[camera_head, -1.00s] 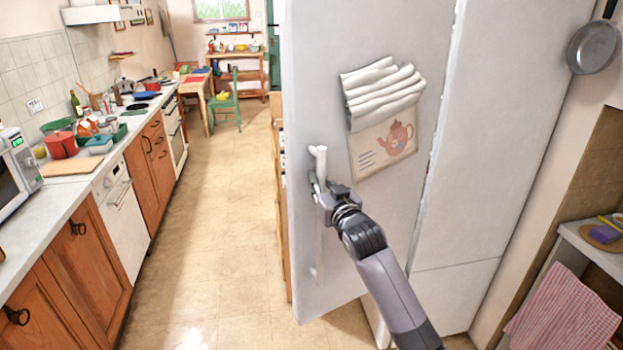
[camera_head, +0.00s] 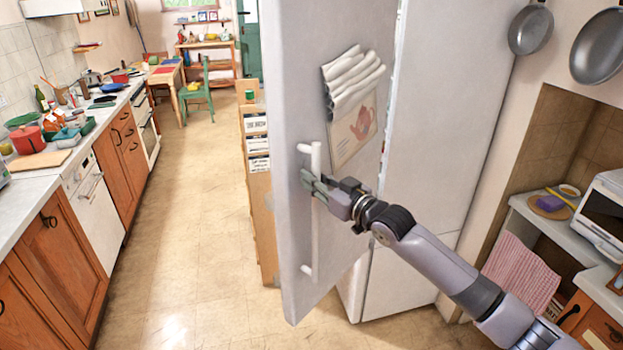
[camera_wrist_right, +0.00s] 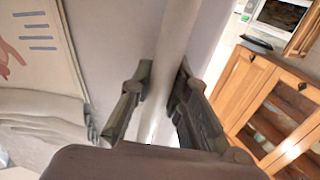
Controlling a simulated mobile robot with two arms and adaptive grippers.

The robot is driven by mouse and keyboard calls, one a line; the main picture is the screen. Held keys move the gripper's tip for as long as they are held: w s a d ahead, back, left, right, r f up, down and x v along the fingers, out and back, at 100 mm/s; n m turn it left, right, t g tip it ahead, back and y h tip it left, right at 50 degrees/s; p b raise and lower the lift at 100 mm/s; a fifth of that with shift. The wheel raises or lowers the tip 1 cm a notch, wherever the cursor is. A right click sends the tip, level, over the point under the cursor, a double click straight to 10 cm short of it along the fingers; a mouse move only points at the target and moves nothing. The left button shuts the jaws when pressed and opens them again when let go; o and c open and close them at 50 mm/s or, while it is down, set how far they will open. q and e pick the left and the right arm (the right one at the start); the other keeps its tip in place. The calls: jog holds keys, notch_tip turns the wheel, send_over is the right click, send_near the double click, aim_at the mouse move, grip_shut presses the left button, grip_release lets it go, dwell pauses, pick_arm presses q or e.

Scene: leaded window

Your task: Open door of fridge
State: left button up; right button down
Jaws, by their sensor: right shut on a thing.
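The fridge door (camera_head: 295,130) is a tall white panel standing ajar, swung out from the white fridge body (camera_head: 445,140). A long vertical white handle (camera_head: 316,245) is fixed near its left edge. My right gripper (camera_head: 314,186) is shut on the handle's upper part. In the right wrist view, the two dark fingers (camera_wrist_right: 158,100) lie on either side of the white handle bar (camera_wrist_right: 178,35). A cloth and a teapot picture (camera_head: 353,130) hang on the door; they also show in the right wrist view (camera_wrist_right: 30,45). My left gripper is not in view.
Wooden cabinets and a counter (camera_head: 20,205) run along the left. The tiled floor (camera_head: 190,200) between counter and door is clear. A shelf with labelled boxes (camera_head: 257,165) stands behind the door. A striped towel (camera_head: 520,270) and pans (camera_head: 598,45) hang at the right.

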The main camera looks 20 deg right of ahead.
jog(key=shift+s, duration=0.1)
dwell(0.3)
jog(key=c, duration=1.5)
grip_release()
jog(key=shift+a, duration=0.15)
jog(key=shift+c, duration=0.2)
jog(key=shift+o, duration=0.3)
jog(key=v, duration=1.2)
